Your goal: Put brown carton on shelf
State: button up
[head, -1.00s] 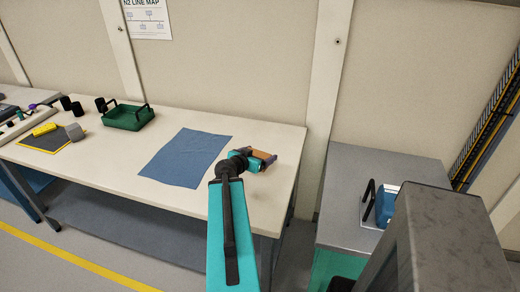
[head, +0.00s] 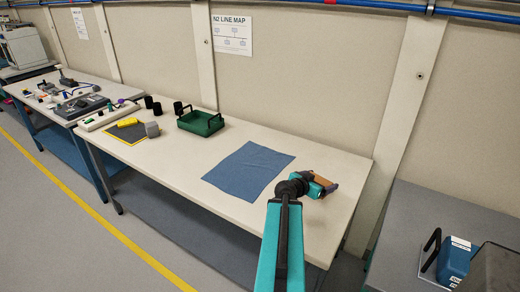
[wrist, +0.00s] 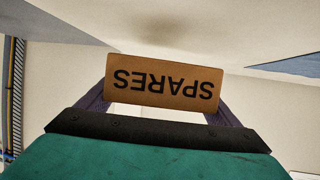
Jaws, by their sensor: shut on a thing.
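The brown carton (head: 322,184) is in my gripper (head: 327,188) above the right end of the cream bench. In the wrist view the carton (wrist: 165,80) sits between two purple fingers (wrist: 162,95), its dark SPARES lettering upside down. My gripper is shut on it. Whether the carton touches the bench top cannot be told. A grey lower shelf (head: 190,203) runs under the bench; I cannot tell if it is the task's shelf.
A blue cloth (head: 248,170) lies left of my gripper, with a green tray (head: 201,123) beyond it. A grey cabinet (head: 430,215) at right bears a blue device (head: 459,262). A wall stands behind the bench. Bare bench top lies around the cloth.

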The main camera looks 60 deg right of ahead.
jog(key=shift+w, duration=0.1)
jog(key=shift+w+a, duration=0.15)
jog(key=shift+w, duration=0.2)
jog(key=w+a+r+n+t, duration=0.2)
jog(key=w+a+r+t, duration=0.15)
jog(key=w+a, duration=0.6)
jog(key=w+a+r+n+t, duration=0.25)
jog(key=w+a+r, duration=0.2)
jog(key=w, duration=1.05)
jog(key=w+a+r+n+t, duration=0.2)
jog(key=w+a+r, duration=0.2)
jog(key=w+a, duration=0.6)
jog(key=w+a+r+n+t+y, duration=0.2)
jog(key=w+a+r+n+y, duration=0.2)
jog(key=a, duration=1)
jog(key=w+a+r+n+t+y, duration=0.3)
jog(key=w+a, duration=0.6)
jog(key=a, duration=0.5)
jog(key=w+a+r+n+t+y, duration=0.2)
jog(key=w+a+r+n+y, duration=0.3)
jog(key=a, duration=1)
jog(key=shift+w+n+t+y, duration=0.3)
jog(key=shift+w+n+y, duration=0.3)
jog(key=shift+w, duration=0.3)
jog(key=shift+a, duration=0.1)
